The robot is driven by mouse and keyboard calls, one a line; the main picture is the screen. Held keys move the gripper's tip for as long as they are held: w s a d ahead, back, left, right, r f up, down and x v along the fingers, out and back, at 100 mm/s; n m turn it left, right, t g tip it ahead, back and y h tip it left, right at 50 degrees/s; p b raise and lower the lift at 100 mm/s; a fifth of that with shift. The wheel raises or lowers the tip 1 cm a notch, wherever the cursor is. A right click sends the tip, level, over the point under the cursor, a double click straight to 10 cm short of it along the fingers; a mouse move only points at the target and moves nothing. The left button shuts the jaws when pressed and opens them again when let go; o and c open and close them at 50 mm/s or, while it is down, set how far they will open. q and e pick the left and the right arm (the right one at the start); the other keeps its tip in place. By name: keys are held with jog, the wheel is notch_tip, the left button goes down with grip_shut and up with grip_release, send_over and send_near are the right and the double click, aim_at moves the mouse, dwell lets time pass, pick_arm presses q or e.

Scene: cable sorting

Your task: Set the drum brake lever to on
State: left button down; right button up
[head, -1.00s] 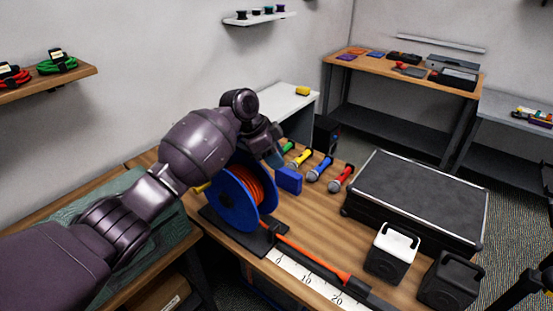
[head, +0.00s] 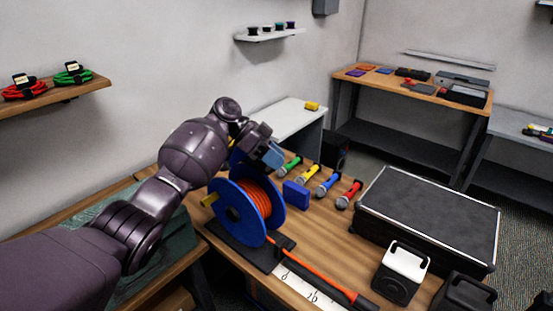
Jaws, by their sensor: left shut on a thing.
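The cable drum (head: 234,214) has blue flanges, is wound with orange cable (head: 256,200) and stands on a dark base plate on the wooden bench. A yellow handle (head: 210,200) sticks out on its left side. My left gripper (head: 264,152) is above and behind the drum's top, with my arm coming in from the left. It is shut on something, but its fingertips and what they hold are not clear. I cannot pick out the brake lever or its setting. My right gripper is not in view.
A blue box (head: 295,195) and several coloured microphones (head: 328,184) lie right of the drum. A large black case (head: 425,217) fills the bench's right side, with a white-and-black box (head: 402,272) before it. Orange cable runs along a measuring strip (head: 300,287) in front.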

pick_arm(q)
jog(key=shift+f, duration=0.1)
jog(key=c, duration=0.8)
grip_release()
jog(key=shift+o, duration=0.2)
jog(key=b+v, duration=0.2)
jog(key=v, duration=0.9)
jog(key=shift+d, duration=0.1)
